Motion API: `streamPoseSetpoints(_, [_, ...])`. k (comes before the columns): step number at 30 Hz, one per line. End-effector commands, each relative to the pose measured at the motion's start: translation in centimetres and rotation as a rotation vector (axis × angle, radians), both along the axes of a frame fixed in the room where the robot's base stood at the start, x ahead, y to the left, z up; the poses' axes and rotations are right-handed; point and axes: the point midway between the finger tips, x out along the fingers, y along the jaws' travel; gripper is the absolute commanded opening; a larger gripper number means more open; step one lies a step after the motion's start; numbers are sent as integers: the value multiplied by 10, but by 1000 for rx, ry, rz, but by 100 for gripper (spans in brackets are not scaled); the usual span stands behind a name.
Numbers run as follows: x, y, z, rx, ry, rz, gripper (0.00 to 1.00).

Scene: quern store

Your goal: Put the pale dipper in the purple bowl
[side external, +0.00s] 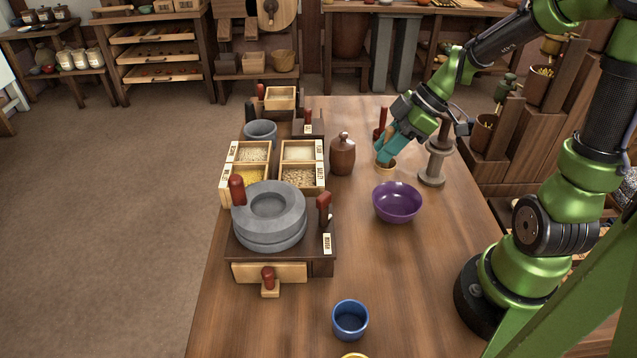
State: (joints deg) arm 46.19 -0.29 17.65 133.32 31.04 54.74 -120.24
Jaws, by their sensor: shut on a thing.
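The pale dipper (385,168) is a small tan cup-like piece at the far side of the table, just below my gripper (386,154). My gripper's teal fingers point down and are shut on the dipper, hiding much of it. I cannot tell whether the dipper touches the table. The purple bowl (397,203) stands upright on the table, nearer the camera than my gripper and slightly right of it. Its visible inside looks empty.
A brown lidded jar (342,154) stands left of my gripper and a grey-brown spool-like stand (434,165) to its right. A stone quern (270,218) and grain boxes (248,152) fill the left. A blue cup (350,320) is in front. Table right of the quern is mostly clear.

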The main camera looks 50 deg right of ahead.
Motion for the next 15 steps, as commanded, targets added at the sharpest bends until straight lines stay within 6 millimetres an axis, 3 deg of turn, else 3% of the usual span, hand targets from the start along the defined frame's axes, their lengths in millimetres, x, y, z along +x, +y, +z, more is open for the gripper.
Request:
streamPoseSetpoints(9, [-1, 0, -41, 2, 3, -1, 0])
streamPoseSetpoints(15, [0, 0, -43, -1, 0, -3, 0])
